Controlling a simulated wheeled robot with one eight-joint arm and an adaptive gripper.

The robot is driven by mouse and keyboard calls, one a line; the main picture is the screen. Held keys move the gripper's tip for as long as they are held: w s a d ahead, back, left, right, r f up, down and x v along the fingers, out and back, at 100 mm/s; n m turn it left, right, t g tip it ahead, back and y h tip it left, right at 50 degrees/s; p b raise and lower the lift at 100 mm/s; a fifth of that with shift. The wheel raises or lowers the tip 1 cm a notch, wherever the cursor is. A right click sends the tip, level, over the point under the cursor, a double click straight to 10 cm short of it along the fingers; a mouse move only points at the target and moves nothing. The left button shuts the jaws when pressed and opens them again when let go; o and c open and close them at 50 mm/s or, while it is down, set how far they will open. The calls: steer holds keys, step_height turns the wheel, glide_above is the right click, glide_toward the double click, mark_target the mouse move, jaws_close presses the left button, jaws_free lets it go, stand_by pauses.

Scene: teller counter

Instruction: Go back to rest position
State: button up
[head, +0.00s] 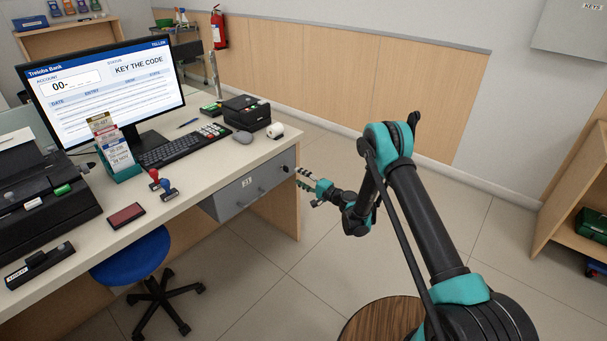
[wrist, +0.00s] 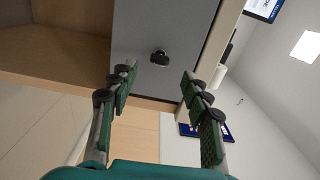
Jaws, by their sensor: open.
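My gripper (head: 308,186) is in front of the right end of the desk, beside the grey drawer (head: 258,184) under the desktop. In the wrist view my gripper (wrist: 157,76) has its two green-padded fingers spread apart with nothing between them. A dark round knob (wrist: 159,58) on the grey drawer front shows past the fingertips, apart from them. My arm reaches forward from the lower right of the head view.
The desk (head: 200,158) holds a monitor (head: 105,92), a keyboard (head: 184,145), stamps and a black card device (head: 246,112). A blue stool (head: 131,257) stands in front. A round wooden top (head: 378,318) is below my arm. A shelf (head: 575,215) stands at right.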

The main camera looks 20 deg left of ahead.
steer(key=shift+r, duration=0.1)
steer(key=d+r+n+h, duration=0.2)
steer(key=d+r+h, duration=0.1)
steer(key=d+r, duration=0.6)
steer(key=s+d+r+n+g+h, duration=0.15)
steer(key=s+d+r+h, duration=0.35)
steer(key=d+r, duration=0.55)
steer(key=s+d+f+g+h, duration=0.1)
steer(key=s+d+f+h, duration=0.2)
steer(key=s+d, duration=2.9)
steer(key=n+h, duration=0.1)
steer(key=h, duration=0.4)
steer(key=shift+h, duration=0.3)
